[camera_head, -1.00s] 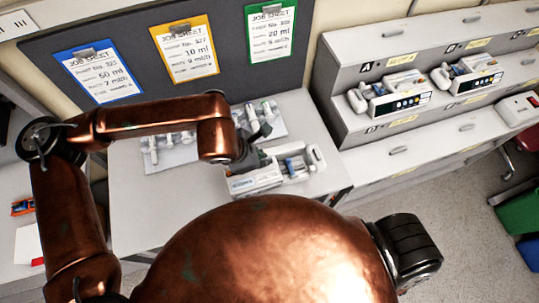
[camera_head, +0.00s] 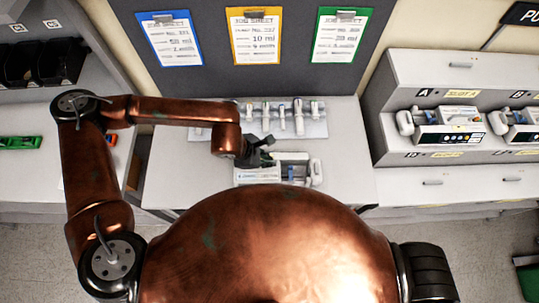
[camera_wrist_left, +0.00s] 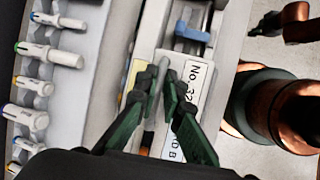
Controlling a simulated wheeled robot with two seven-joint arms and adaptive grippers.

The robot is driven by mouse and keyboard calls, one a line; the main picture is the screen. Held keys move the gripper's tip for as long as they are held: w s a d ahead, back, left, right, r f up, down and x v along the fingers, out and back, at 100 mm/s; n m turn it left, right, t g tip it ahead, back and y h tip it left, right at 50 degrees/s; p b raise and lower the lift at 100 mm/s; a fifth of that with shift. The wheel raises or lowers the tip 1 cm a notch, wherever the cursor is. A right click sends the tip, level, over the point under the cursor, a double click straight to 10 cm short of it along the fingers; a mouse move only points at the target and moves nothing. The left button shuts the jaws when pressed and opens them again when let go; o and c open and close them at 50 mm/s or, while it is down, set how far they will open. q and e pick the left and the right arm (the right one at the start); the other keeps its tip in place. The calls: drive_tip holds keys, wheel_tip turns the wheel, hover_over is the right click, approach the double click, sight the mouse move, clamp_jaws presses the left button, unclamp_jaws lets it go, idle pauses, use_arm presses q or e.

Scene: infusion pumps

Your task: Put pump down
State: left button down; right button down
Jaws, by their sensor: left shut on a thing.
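The white pump (camera_head: 297,171) is at the front of the middle worktable (camera_head: 190,180), in front of the syringe rack. It looks level, but I cannot tell whether its base touches the table. My left gripper (camera_head: 258,158) reaches it from the left and is shut on its upper part. In the left wrist view the dark green fingers (camera_wrist_left: 167,78) pinch a thin part of the pump, next to its white number label (camera_wrist_left: 193,82). The fingers partly hide the pump's middle. My right gripper is not in view.
A rack of several syringes (camera_head: 284,122) stands close behind the pump. A grey board (camera_head: 220,80) with blue, yellow and green job sheets rises behind. A shelf unit (camera_head: 425,90) at right holds other pumps (camera_head: 448,128). The table's left part is bare.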

use_arm(q)
drive_tip(key=shift+w+d+f, duration=0.1)
drive_tip(key=shift+f, duration=0.35)
drive_tip(key=c, duration=2.1)
unclamp_jaws()
drive_tip(key=b+v, duration=0.1)
drive_tip(key=v, duration=1.1)
drive_tip(key=shift+b, duration=0.35)
